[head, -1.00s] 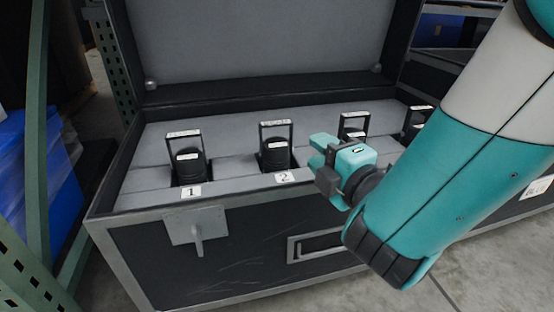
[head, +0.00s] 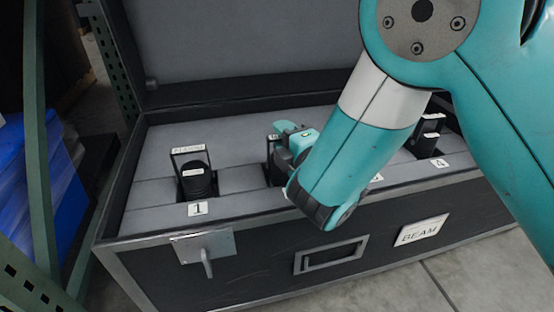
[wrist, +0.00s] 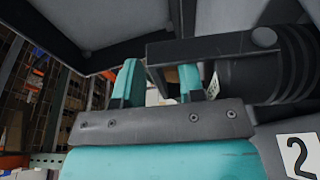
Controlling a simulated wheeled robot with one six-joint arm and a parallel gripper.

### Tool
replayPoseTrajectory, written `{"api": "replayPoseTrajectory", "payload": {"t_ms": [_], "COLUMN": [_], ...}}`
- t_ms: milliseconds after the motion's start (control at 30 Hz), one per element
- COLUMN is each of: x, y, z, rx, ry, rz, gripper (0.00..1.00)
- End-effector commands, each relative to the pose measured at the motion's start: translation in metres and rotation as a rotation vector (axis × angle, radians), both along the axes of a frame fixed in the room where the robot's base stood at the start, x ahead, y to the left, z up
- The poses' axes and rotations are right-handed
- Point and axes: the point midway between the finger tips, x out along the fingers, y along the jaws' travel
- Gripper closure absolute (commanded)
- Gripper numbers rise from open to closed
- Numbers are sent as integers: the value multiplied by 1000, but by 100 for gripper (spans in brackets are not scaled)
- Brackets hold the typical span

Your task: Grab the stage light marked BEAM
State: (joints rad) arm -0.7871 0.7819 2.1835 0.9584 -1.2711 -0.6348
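My gripper (head: 283,132) is at the stage light in slot 2, which is mostly hidden behind my arm in the head view. In the wrist view my gripper (wrist: 161,84) has its two teal fingers apart. Part of the black handle of the slot 2 light (wrist: 225,46) reaches into the space between them; I cannot tell whether they touch it. The light in slot 1 (head: 195,178) stands upright with white labels too small to read. A card reading BEAM (head: 422,231) is on the case front.
The lights sit in grey foam (head: 140,190) inside an open black case (head: 150,262) with a raised lid. A number 2 card (wrist: 299,157) is close to my gripper. A green rack post and blue bin (head: 70,195) stand at the left.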

Motion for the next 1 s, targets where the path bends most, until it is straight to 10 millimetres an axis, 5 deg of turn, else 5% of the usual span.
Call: {"api": "replayPoseTrajectory", "payload": {"t_ms": [200, 367, 1000], "x": [3, 3, 2], "y": [-6, -7, -5], "z": [-1, -1, -1], "rx": [-1, -1, 0], "ry": [1, 1, 2], "rz": [-10, -12, -9], "gripper": [64, 100, 100]}}
